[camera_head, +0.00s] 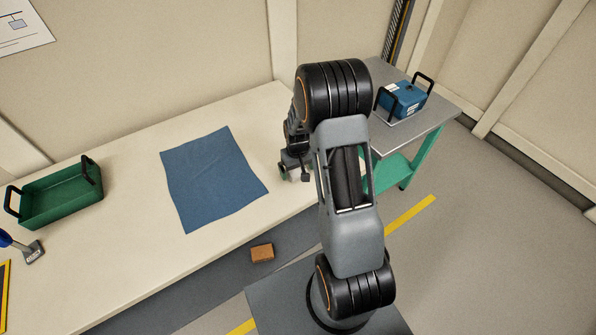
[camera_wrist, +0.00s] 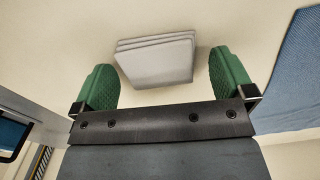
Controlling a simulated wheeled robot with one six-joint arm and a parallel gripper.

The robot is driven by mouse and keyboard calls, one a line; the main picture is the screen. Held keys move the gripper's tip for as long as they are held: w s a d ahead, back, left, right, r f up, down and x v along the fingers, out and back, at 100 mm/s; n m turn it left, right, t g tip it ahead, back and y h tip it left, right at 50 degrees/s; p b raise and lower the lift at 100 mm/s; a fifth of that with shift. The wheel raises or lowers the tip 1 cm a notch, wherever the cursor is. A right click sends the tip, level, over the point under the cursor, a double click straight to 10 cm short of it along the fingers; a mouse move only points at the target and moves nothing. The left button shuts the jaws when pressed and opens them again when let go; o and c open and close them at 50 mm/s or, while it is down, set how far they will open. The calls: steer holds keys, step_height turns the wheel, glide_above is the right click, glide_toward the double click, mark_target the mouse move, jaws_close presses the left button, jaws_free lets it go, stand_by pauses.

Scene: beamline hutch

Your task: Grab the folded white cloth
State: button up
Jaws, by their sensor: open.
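The folded white cloth (camera_wrist: 157,61) lies on the cream bench top in the wrist view, a small stack of layers. My gripper (camera_wrist: 170,80) is open, with a green finger on each side of the cloth. How high the fingers are above the bench I cannot tell. In the head view my gripper (camera_head: 296,172) is over the right part of the bench, partly behind my arm. The cloth is mostly hidden there.
A blue cloth (camera_head: 211,178) lies flat on the bench (camera_head: 130,150), left of my gripper. A green tray (camera_head: 60,193) stands at the far left. A grey side table (camera_head: 440,105) holds a blue box (camera_head: 404,100) with black handles. A brown block (camera_head: 262,253) is below the bench edge.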

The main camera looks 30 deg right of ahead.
steer(key=shift+f, duration=0.25)
steer(key=shift+c, duration=0.3)
steer(key=c, duration=0.9)
steer(key=shift+o, duration=0.2)
steer(key=shift+r, duration=0.1)
